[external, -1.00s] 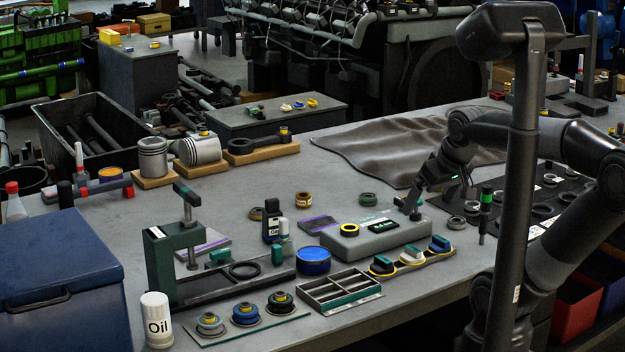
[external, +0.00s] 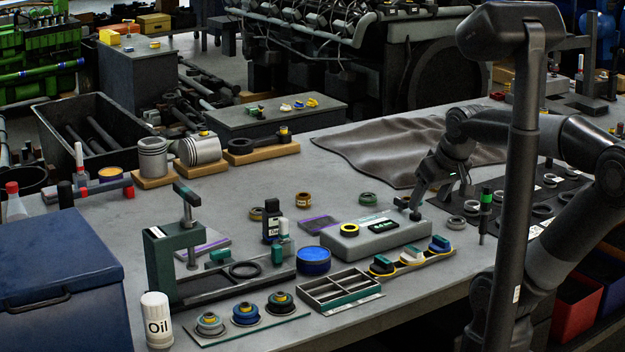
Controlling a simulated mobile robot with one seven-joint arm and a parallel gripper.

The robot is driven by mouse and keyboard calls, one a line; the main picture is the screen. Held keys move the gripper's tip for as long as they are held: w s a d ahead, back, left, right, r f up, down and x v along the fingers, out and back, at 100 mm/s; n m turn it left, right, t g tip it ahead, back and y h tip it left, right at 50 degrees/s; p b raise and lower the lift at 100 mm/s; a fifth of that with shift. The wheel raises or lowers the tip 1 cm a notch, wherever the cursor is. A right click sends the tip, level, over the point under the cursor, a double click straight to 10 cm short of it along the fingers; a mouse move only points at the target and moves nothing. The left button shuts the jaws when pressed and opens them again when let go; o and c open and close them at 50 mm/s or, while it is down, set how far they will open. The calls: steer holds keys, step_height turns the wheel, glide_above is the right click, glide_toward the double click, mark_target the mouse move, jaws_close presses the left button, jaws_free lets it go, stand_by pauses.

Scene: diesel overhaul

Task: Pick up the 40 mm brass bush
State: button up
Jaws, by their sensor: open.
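A brass-coloured ring with a pale mark (external: 303,200) stands on the bench behind the purple-topped flat case. A second, darker brownish ring (external: 256,214) lies to its left, partly hidden by a dark bottle. I cannot read a size on either, so I cannot tell which is the 40 mm brass bush. My gripper (external: 440,192) is open and points down above the right side of the bench, close to the right end of the grey block. It is well to the right of both rings. I see nothing held between its fingers.
The grey block (external: 375,242) and a green ring (external: 368,199) lie between my gripper and the brass rings. A crumpled grey cloth (external: 385,147) lies behind. A black mat (external: 565,199) with several rings is at right.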

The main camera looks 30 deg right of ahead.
steer(key=w+r, duration=0.5)
steer(key=w, duration=0.7)
steer(key=n+g, duration=0.1)
glide_above(305, 195)
steer(key=s, duration=0.2)
steer(key=shift+y, duration=0.3)
step_height(305, 195, down, 21)
steer(key=shift+a+f, duration=0.15)
steer(key=shift+x, duration=2.55)
steer(key=shift+d, duration=0.3)
steer(key=shift+c, duration=0.4)
